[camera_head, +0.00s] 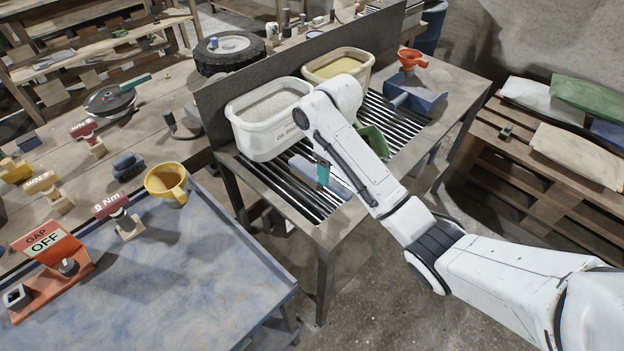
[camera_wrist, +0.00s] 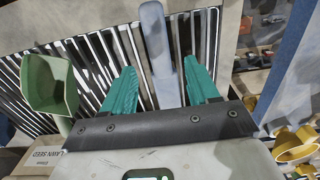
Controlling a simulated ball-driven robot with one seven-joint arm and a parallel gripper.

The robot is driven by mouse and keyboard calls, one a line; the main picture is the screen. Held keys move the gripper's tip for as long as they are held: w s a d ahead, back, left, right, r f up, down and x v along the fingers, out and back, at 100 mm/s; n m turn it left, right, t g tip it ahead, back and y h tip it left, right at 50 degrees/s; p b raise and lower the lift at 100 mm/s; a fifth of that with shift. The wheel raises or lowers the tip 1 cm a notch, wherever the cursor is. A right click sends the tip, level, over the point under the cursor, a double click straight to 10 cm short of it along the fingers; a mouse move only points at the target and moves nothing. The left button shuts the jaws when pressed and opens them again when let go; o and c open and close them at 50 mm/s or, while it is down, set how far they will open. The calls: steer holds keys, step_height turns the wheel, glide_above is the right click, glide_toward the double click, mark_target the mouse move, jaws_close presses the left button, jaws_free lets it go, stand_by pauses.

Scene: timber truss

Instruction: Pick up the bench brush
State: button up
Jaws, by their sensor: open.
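A long grey-blue object that looks like the bench brush (camera_head: 302,167) lies on the slatted top of the metal table, partly behind my arm. In the wrist view the brush (camera_wrist: 154,30) runs lengthwise between my fingers; I cannot make out bristles. My gripper (camera_head: 323,173) is above it, with teal fingers. In the wrist view my gripper (camera_wrist: 160,68) is open, one finger on each side of the brush, with gaps showing. I cannot tell how far above the slats the fingertips are.
A green scoop (camera_wrist: 50,88) lies close beside the gripper. A white tub (camera_head: 262,135) and a cream tub (camera_head: 340,57) stand at the back by an upright panel. A blue dustpan (camera_head: 420,98) and orange funnel (camera_head: 410,58) are on the table's far right.

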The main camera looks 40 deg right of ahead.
mark_target(334, 182)
steer(key=f, duration=0.5)
steer(key=f+p, duration=0.1)
steer(key=f, duration=0.1)
steer(key=shift+s+f, duration=0.35)
steer(key=shift+c, duration=0.2)
steer(key=shift+r, duration=0.1)
jaws_close()
